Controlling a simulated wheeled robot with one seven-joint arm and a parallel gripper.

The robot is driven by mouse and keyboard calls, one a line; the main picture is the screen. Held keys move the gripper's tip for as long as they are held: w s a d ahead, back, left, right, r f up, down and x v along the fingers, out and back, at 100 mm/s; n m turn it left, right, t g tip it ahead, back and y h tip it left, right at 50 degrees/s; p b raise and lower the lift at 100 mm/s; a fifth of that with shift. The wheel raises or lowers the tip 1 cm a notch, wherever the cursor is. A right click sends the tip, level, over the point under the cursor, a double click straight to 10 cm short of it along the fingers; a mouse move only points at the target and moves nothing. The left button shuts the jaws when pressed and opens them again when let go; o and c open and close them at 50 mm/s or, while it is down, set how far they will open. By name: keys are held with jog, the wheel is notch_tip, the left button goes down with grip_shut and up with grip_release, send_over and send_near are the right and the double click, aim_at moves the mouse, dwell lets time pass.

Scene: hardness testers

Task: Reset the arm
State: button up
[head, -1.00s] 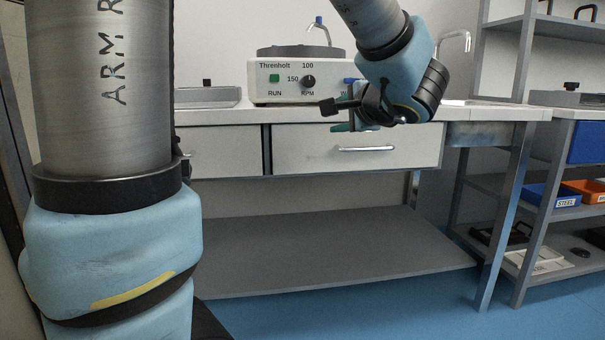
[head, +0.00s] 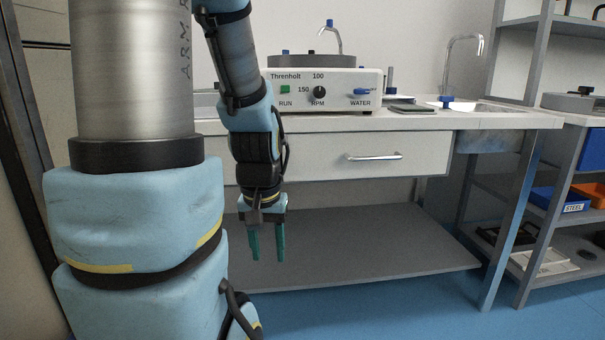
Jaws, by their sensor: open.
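My gripper (head: 267,252) hangs pointing down in the head view, left of the middle, in front of the bench drawers and the lower shelf. Its two green fingers are apart with nothing between them. My blue and grey arm comes down to it from the top left, close beside my large arm link at the left. The arm hides part of the bench front and the left end of the polishing machine's surroundings.
A white grinder-polisher (head: 325,92) with RUN, RPM and WATER controls stands on the bench (head: 430,123). A sink with a tap (head: 463,62) is to its right. A drawer (head: 390,160) is shut. A shelf rack with a blue STEEL bin (head: 562,200) stands at the right.

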notch_tip(320, 180, up, 35)
jog(key=p, duration=3.3)
jog(key=shift+r+p, duration=0.2)
jog(key=shift+p, duration=0.2)
jog(key=shift+o, duration=0.3)
jog(key=shift+f, duration=0.1)
